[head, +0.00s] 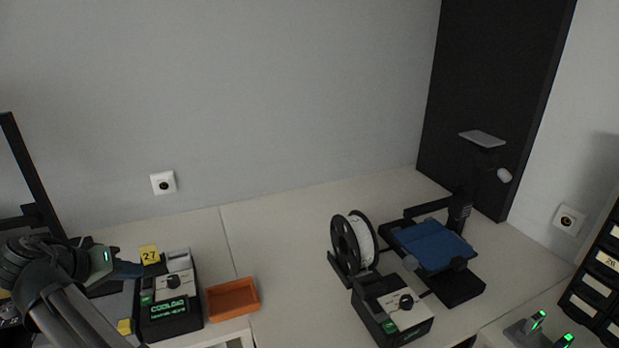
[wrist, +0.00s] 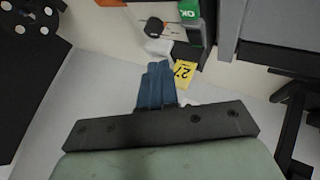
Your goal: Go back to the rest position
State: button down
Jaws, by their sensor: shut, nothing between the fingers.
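My gripper (head: 137,269) is at the far left in the head view, with my dark arm reaching up from the lower left corner. Its blue fingers point right, beside a yellow tag marked 27 (head: 149,254). In the wrist view the blue fingers (wrist: 157,72) are together with nothing between them. The same yellow tag shows just right of the fingertips in the wrist view (wrist: 184,73). I cannot tell whether the fingers touch anything.
A black box with a white top and green lettering (head: 168,310) stands close to my gripper, with an orange tray (head: 232,298) to its right. A spool (head: 354,242), a printer with a blue bed (head: 433,246) and another box (head: 405,318) stand farther right. The table between is clear.

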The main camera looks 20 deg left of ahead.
jog(key=s+d+f+n+y, duration=0.3)
jog(key=s+d+f+n, duration=0.1)
jog(key=s+d+n, duration=0.8)
jog(key=w+d+f+m+g+h, duration=0.1)
jog(key=w+d+f+m+h, duration=0.15)
jog(key=f, duration=0.85)
jog(key=w+d+f+m+g+h, duration=0.15)
jog(key=w+f, duration=0.25)
jog(key=f, duration=0.6)
jog(key=w+d+f+m+g+h, duration=0.15)
jog(key=w+f, duration=0.25)
jog(key=f, duration=0.7)
jog(key=w+d+f+m+g+h, duration=0.1)
jog(key=d+f+m+g+h, duration=0.15)
jog(key=d+f, duration=0.85)
jog(key=w+d+f+m+g+h, duration=0.1)
jog(key=d+f+m+g+h, duration=0.15)
jog(key=d+f, duration=0.85)
jog(key=d+f+m+g, duration=0.2)
jog(key=d+f+m, duration=0.2)
jog(key=d+f, duration=0.5)
jog(key=s+d+r+m+g+y, duration=0.2)
jog(key=d+m+y, duration=0.1)
jog(key=d, duration=0.8)
jog(key=s+d+r+m+g+y, duration=0.2)
jog(key=d+y, duration=0.3)
jog(key=d, duration=0.6)
jog(key=shift+d+r+m+g, duration=0.15)
jog(key=shift+r+m+g, duration=0.05)
jog(key=shift+m+g, duration=0.3)
